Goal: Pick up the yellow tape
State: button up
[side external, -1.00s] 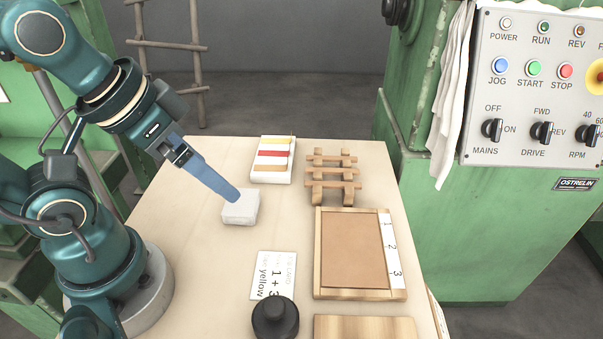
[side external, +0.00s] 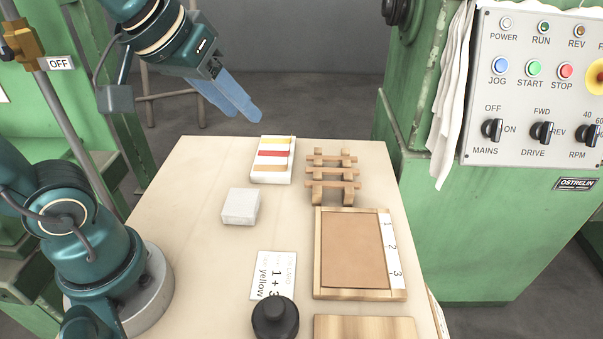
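The yellow tape (side external: 277,140) is a thin strip at the far end of a white block (side external: 257,178) near the table's back edge. A red strip (side external: 273,154) and a tan strip (side external: 270,168) lie on the same block, nearer than the yellow one. My gripper (side external: 247,115) has two blue fingers and is raised above and behind the table's back edge, up and left of the yellow tape and apart from it. The fingers show a gap between them, with nothing held.
A white-grey block (side external: 240,206) stands left of centre. A wooden rack (side external: 333,184) is right of the strips. A framed tan board (side external: 352,250), a card reading "yellow" (side external: 272,288) and a black knobbed weight (side external: 275,318) lie nearer.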

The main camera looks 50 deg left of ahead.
jog(key=w+a+f+n+g+y, duration=0.1)
jog(key=w+a+n, duration=0.15)
jog(key=w, duration=0.55)
jog(key=w+a+f+n+y, duration=0.1)
jog(key=w+a+n, duration=0.1)
jog(key=w+a, duration=0.35)
jog(key=w+a+f+g, duration=0.1)
jog(key=w+f, duration=0.1)
jog(key=f, duration=0.3)
jog(key=w+a+f+n+g, duration=0.1)
jog(key=w+a+f, duration=0.1)
jog(key=f, duration=0.3)
jog(key=w+a+f+g, duration=0.1)
jog(key=w+a+f, duration=0.1)
jog(key=f, duration=0.3)
jog(key=shift+w+a+f+n, duration=0.25)
jog(key=shift+w+f, duration=0.15)
jog(key=shift+w, duration=0.1)
jog(key=shift+w+a+f, duration=0.15)
jog(key=shift+f, duration=0.35)
grip_shut()
